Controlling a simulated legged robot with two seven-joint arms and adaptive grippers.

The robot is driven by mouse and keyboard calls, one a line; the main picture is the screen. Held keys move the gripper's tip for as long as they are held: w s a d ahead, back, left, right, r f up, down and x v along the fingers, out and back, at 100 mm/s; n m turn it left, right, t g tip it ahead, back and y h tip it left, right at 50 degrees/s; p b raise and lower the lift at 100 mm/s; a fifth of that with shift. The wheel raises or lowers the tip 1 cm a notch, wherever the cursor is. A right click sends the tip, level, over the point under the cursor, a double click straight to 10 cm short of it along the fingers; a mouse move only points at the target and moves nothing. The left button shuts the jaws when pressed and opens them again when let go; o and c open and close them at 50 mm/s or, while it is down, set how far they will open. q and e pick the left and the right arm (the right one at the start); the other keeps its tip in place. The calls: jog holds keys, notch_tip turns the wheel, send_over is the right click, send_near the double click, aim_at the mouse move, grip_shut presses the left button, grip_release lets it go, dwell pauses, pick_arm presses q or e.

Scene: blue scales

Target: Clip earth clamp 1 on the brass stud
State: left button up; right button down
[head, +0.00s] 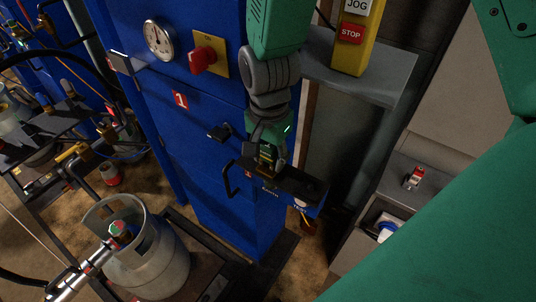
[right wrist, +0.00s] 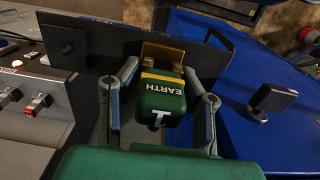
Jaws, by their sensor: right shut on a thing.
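Earth clamp 1 (right wrist: 160,98) is a green block with a yellow band and the word EARTH. My right gripper (right wrist: 163,100) is shut on it, one grey finger on each side. In the head view my right gripper (head: 267,158) points down at a dark bracket (head: 300,184) on the blue cabinet's front. A brass-coloured plate (right wrist: 162,53) stands just beyond the clamp in the right wrist view. I cannot make out the brass stud for certain, nor whether the clamp touches it. My left gripper is not in view.
The blue cabinet (head: 180,125) carries a gauge (head: 159,40), a red knob (head: 204,59) and a black handle (head: 230,178). A grey gas cylinder (head: 160,268) stands at lower left.

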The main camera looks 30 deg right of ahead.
jog(key=shift+f, duration=0.5)
jog(key=c, duration=1)
grip_release()
jog(key=shift+r, duration=0.1)
jog(key=shift+r, duration=0.35)
notch_tip(320, 180, up, 11)
jog(key=shift+w+r, duration=0.1)
